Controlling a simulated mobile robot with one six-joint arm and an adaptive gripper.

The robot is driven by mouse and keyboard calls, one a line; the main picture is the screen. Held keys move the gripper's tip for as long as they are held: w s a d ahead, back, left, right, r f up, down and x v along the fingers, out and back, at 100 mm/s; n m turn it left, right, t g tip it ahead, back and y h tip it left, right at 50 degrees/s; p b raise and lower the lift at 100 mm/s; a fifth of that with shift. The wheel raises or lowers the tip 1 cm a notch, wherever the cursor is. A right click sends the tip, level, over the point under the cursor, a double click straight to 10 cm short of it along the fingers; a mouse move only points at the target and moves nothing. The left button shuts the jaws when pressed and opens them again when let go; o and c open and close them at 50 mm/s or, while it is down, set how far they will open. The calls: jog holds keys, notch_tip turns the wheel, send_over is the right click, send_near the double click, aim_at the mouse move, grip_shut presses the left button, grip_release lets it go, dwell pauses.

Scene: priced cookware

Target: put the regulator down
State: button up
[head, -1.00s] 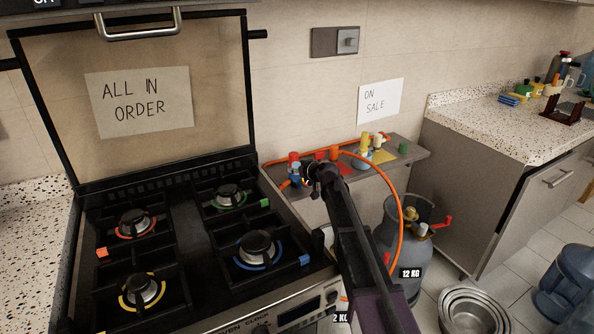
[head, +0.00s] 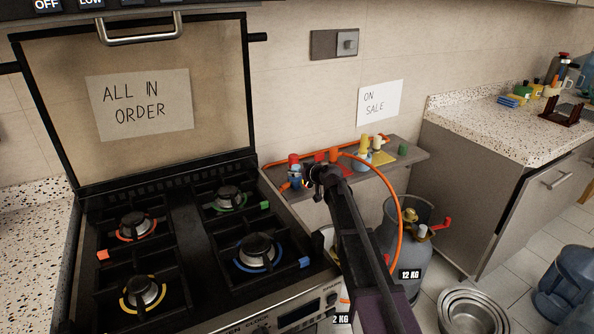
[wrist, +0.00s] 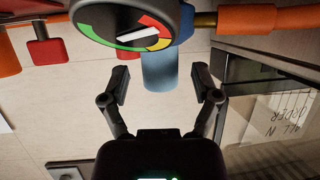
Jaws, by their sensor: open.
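The regulator (head: 296,178) is blue with a red top and stands at the left end of the narrow grey shelf (head: 415,155) beside the stove. In the wrist view the regulator (wrist: 160,72) shows its round dial in green, yellow and red, and its blue stem lies between the two fingers. My gripper (head: 311,174) is just right of the regulator in the head view. In the wrist view my gripper (wrist: 164,80) is open, with a gap on both sides of the stem. The regulator's underside is hidden.
An orange hose (head: 400,215) loops from the shelf toward the grey gas cylinder (head: 395,245). Red, yellow and green items stand along the shelf. The stove (head: 190,240) is close on the left. Steel pans (head: 472,312) lie on the floor at right.

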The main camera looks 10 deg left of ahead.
jog(key=p+v, duration=0.3)
jog(key=v, duration=0.7)
jog(key=shift+p, duration=0.3)
jog(key=shift+s+d+r, duration=0.1)
jog(key=shift+s+d, duration=0.05)
jog(key=s+d+f+m+g+h, duration=0.2)
jog(key=s+d, duration=0.5)
jog(key=s, duration=0.4)
jog(key=s+d+f+m+g+h, duration=0.3)
jog(key=s+d+f+g+h, duration=0.1)
jog(key=s, duration=0.7)
jog(key=s+d+f+m+g+h, duration=0.3)
jog(key=s+d+f+g, duration=0.1)
jog(key=s+d, duration=0.5)
jog(key=shift+s+d+f, duration=0.3)
jog(key=shift+s+f, duration=0.45)
jog(key=shift+s, duration=0.25)
